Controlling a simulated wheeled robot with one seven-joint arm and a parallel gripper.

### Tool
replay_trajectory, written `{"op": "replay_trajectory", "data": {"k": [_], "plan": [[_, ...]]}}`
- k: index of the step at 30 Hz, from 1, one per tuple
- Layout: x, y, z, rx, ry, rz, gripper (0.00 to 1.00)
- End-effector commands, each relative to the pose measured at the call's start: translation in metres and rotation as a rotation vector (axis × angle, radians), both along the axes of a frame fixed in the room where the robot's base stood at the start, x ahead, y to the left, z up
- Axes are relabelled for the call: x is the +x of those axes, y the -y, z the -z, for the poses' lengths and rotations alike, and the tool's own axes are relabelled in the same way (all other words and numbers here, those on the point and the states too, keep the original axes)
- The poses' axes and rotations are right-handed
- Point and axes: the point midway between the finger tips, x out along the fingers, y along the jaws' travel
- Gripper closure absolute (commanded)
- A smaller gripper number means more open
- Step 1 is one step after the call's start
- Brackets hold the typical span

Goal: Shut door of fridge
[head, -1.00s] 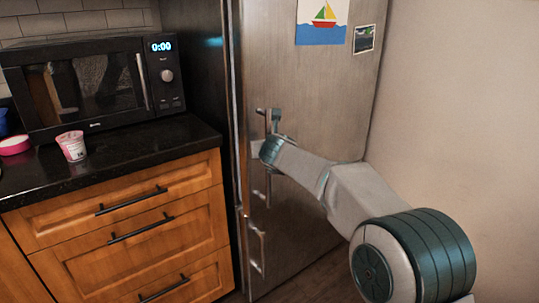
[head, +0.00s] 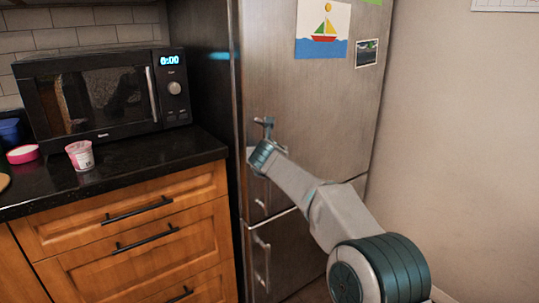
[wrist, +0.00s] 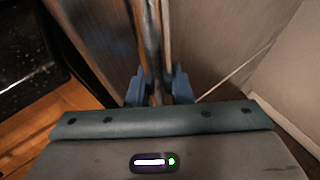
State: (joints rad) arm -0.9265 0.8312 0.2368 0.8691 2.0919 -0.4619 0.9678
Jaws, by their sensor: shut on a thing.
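The tall steel fridge's upper door (head: 290,110) stands upright, with a vertical handle (head: 267,127) near its left edge. It looks closed or nearly so in the head view; I cannot tell whether a small gap is left. My gripper is at this handle, its fingertips hidden behind my wrist in the head view. In the wrist view, my gripper's (wrist: 158,88) two blue fingers stand on either side of a vertical metal bar, which looks like the handle (wrist: 154,45). The fingers are shut on it.
A lower fridge door with its own handle (head: 262,262) is below the seam. Wooden drawers (head: 130,220) under a black counter (head: 120,165) stand left, bearing a microwave (head: 100,95) and a pink-and-white cup (head: 79,155). A bare wall (head: 450,150) is close on the right.

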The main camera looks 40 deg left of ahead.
Motion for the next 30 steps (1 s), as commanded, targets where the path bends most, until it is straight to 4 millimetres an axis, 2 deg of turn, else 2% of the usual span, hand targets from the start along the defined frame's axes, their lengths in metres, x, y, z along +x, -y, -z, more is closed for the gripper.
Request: {"op": "replay_trajectory", "data": {"k": [1,3,4,6,17,30], "plan": [[-0.009,-0.008,-0.004,0.013,0.001,-0.021,1.0],[-0.01,-0.008,-0.004,0.013,0.0,-0.023,1.0],[-0.011,-0.009,-0.004,0.013,0.0,-0.023,0.78],[-0.011,-0.009,-0.004,0.013,0.0,-0.024,0.59],[-0.014,-0.003,-0.006,0.011,0.0,-0.02,0.59],[-0.05,0.04,-0.029,0.009,0.002,-0.011,0.59]]}}
